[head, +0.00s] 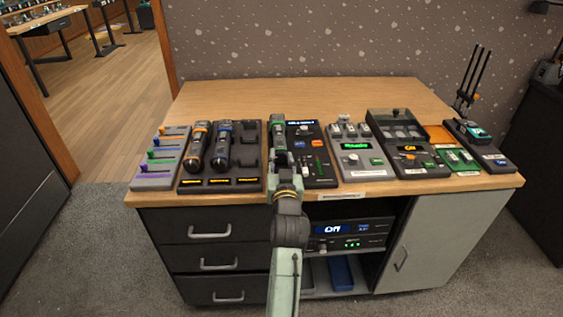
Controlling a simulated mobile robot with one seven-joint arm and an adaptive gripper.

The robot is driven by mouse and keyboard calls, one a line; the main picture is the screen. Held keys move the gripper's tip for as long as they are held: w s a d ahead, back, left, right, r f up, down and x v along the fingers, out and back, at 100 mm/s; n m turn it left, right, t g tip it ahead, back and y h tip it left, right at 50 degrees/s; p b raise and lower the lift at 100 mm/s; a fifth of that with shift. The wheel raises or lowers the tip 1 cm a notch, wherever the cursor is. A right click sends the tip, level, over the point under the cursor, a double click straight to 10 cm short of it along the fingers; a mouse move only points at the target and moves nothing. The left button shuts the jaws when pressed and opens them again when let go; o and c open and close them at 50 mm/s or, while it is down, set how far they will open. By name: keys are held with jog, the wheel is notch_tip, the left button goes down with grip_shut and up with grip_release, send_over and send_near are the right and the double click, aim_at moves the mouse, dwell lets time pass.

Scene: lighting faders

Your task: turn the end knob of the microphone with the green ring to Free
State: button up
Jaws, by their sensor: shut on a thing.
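The microphone with the green ring (279,132) is a dark handheld microphone in line with my arm, at the right edge of the dark microphone tray (242,183). Its green ring is near its far end. My gripper (281,160) is shut on it from the near side. My arm and gripper cover its near part, so its end knob and any Free marking cannot be made out. I cannot tell whether it touches the surface below.
Microphones with an orange ring (199,145) and a blue ring (221,147) lie in the tray; its right slot looks empty. A dark control panel (312,170) stands close right. Colored faders (157,157) stand left. The wooden tabletop (270,98) is clear behind.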

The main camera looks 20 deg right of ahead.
jog(key=o, duration=0.9)
jog(key=v, duration=1.2)
